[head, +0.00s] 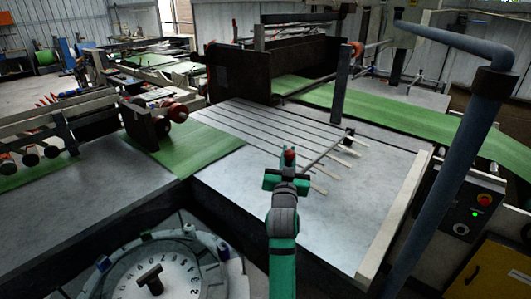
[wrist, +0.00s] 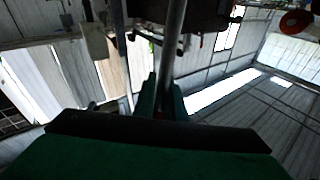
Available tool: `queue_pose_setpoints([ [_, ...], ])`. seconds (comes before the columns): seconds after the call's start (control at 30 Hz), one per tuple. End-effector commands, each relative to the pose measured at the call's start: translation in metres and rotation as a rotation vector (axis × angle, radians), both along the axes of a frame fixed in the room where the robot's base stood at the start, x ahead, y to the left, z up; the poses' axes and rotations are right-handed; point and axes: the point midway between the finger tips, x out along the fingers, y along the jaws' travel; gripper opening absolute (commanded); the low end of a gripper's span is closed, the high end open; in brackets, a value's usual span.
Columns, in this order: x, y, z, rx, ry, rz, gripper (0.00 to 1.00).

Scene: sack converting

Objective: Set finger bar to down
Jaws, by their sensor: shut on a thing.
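The finger bar (head: 325,154) shows in the head view as a thin grey rod slanting up and right from my gripper, over several pale slats (head: 270,125) that lie across the metal table. My gripper (head: 289,164), teal and dark, is shut at the near end of this rod, around a red knob (head: 290,154). In the wrist view, my gripper (wrist: 161,100) has its two fingers close together on either side of a grey rod (wrist: 174,45), with a speck of red between them. The fingers hide most of the grip.
A metal table (head: 350,210) with a pale right edge lies below my gripper. A blue-grey post (head: 455,150) stands at right, beside a control box (head: 470,215) with a green light. A numbered dial (head: 155,280) is at the front left. Green belts (head: 185,150) run behind.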

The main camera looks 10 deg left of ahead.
Motion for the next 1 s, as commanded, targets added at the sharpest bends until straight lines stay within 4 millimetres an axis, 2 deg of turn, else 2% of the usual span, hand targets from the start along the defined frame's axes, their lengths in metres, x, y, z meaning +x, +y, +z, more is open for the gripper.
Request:
queue_pose_setpoints([
  [0.03, -0.002, -0.01, -0.002, 0.033, -0.014, -0.007, 0.0],
  [0.13, -0.007, -0.021, -0.003, 0.105, -0.054, -0.01, 0.0],
  [0.5, -0.019, -0.044, -0.007, 0.29, -0.159, -0.01, 0.0],
  [1.0, -0.023, -0.05, -0.01, 0.346, -0.188, -0.01, 0.0],
])
